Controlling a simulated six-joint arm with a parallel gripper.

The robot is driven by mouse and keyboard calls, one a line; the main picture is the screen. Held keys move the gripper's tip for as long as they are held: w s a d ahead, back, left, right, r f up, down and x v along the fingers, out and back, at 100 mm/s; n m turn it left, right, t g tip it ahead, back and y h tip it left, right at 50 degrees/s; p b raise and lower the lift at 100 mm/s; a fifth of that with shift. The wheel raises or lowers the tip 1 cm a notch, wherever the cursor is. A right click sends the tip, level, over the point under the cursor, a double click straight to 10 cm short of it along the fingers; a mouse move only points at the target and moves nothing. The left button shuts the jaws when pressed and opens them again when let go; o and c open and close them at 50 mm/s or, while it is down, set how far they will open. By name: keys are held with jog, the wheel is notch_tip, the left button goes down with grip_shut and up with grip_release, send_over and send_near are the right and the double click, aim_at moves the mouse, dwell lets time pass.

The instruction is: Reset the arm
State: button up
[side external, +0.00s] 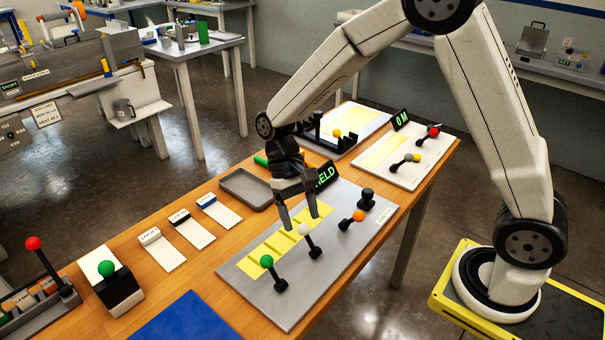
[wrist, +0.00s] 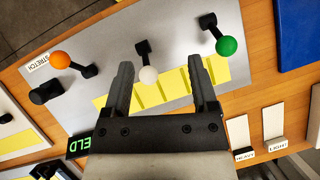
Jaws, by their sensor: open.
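My gripper (side external: 300,220) is open and empty, pointing down over the grey panel (side external: 347,273). In the wrist view my gripper (wrist: 161,68) has its two fingers apart, with the white knob (wrist: 149,75) showing between them. The white-knobbed lever (side external: 304,230) stands in the panel's middle. The green-knobbed lever (side external: 267,261) is on the left in the side view, and the orange-knobbed lever (side external: 359,215) is on the right. I cannot tell whether the fingers touch anything. Yellow strips (side external: 267,246) run along the panel. A lit sign (side external: 327,175) reading "ELD" is partly hidden by my gripper.
A grey tray (side external: 246,190) and several white label cards (side external: 193,229) lie left of the panel. Another panel (side external: 393,176) carries levers at the back right. A blue mat (side external: 187,320) lies in front.

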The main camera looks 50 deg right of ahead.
jog(key=s+d+n+t+h, duration=0.1)
jog(key=s+d+n+t, duration=0.2)
jog(key=s+d+t, duration=0.3)
jog(key=shift+s+d+r+t+h, duration=0.35)
jog(key=shift+d+t, duration=0.35)
jog(key=shift+t, duration=0.3)
